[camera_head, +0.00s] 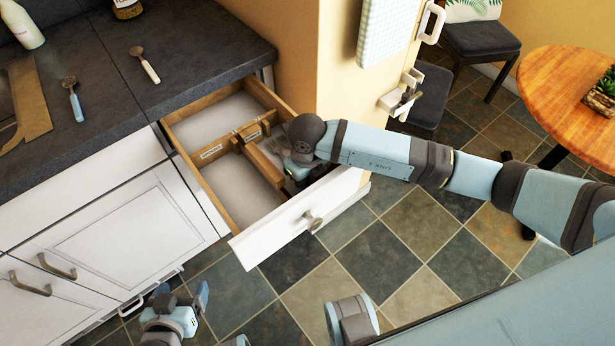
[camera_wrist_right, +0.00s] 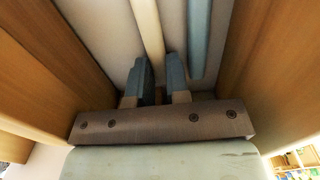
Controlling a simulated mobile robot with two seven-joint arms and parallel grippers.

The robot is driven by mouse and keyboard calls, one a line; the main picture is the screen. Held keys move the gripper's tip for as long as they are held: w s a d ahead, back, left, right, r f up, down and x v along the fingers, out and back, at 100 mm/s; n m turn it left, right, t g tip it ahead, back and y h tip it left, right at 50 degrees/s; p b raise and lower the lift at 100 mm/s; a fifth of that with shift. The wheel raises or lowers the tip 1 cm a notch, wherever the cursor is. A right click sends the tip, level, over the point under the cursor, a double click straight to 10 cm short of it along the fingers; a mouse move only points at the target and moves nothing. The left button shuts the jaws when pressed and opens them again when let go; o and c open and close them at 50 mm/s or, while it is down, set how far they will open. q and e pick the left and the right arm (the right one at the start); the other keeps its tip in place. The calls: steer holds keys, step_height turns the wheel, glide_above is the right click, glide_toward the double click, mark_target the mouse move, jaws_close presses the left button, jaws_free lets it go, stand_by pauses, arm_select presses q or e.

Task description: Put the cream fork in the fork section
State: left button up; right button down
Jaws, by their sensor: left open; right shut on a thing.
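The open drawer (camera_head: 225,215) has wooden dividers that split it into sections with small label plates. My right gripper (camera_wrist_right: 160,78) reaches down into the right-hand section of the drawer. It is shut on the cream fork (camera_wrist_right: 147,30), whose cream handle runs between its fingers in the right wrist view. A blue handle (camera_wrist_right: 198,40) lies beside it, to the right, in the same section. In the head view my right wrist hides most of this section, and the label wording is too small to read surely. My left gripper (camera_head: 182,297) is open and empty, low in front of the cabinets.
On the dark counter (camera_head: 190,60) lie a cream-handled spoon (camera_head: 146,66) and a blue-handled spoon (camera_head: 73,98). The near left drawer section and the back section look empty. Wooden walls flank my right gripper closely. A round table (camera_head: 560,80) stands at right.

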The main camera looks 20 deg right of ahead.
steer(key=shift+f, duration=0.1)
steer(key=c, duration=1.4)
jaws_free()
arm_select(q)
steer(key=shift+r, duration=0.1)
arm_select(e)
steer(key=shift+r, duration=0.35)
arm_select(q)
steer(key=shift+s+a+p, duration=0.1)
steer(key=shift+p, duration=0.3)
arm_select(e)
step_height(320, 180, up, 12)
steer(key=shift+f, duration=0.2)
arm_select(q)
steer(key=shift+r, duration=0.2)
